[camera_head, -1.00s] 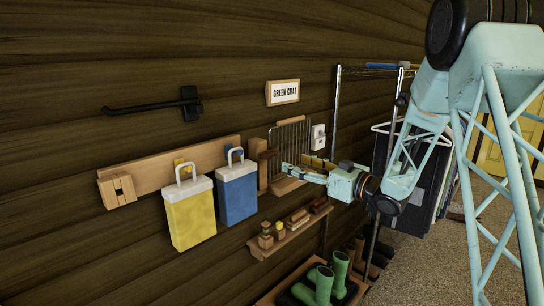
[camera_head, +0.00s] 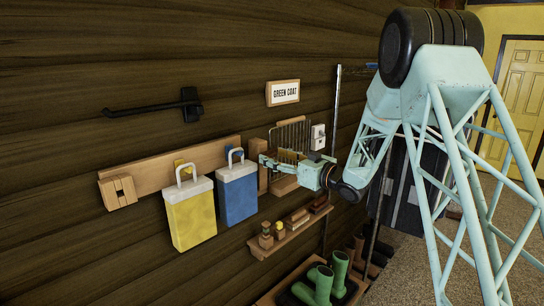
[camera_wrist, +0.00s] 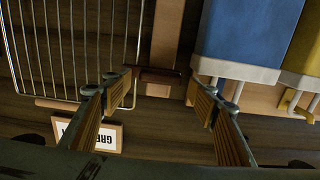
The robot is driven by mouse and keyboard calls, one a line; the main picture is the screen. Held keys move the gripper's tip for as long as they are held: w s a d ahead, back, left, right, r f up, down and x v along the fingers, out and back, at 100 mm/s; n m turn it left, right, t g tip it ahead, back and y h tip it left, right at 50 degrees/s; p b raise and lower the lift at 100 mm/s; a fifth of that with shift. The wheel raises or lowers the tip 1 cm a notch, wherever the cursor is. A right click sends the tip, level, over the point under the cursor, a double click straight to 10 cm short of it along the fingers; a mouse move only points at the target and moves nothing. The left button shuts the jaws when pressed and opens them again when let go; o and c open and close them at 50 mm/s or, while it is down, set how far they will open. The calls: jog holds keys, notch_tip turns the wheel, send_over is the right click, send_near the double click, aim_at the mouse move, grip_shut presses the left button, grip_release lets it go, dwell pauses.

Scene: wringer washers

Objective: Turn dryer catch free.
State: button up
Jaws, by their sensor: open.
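A wire drying rack (camera_head: 293,134) is on the wall below the sign; its upright wires fill the left of the wrist view (camera_wrist: 70,45). Beside it is a wooden upright (camera_head: 262,180). In the wrist view a dark reddish-brown bar (camera_wrist: 158,73), which looks like the catch, lies across the end of this wooden piece (camera_wrist: 165,35). My gripper (camera_head: 264,161) is at the wooden upright, in front of the rack's left edge. In the wrist view my gripper (camera_wrist: 158,95) is open, with a finger on each side of the bar. I cannot tell whether they touch it. In the head view my gripper hides the bar.
A blue bag (camera_head: 238,195) and a yellow bag (camera_head: 190,215) hang left of my gripper from a wooden rail (camera_head: 140,178). A small shelf (camera_head: 285,238) with brushes is below. A "GREEN COAT" sign (camera_head: 283,93) is above.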

jog(key=shift+w+a, duration=0.4)
jog(key=shift+a, duration=0.15)
jog(key=c, duration=1.1)
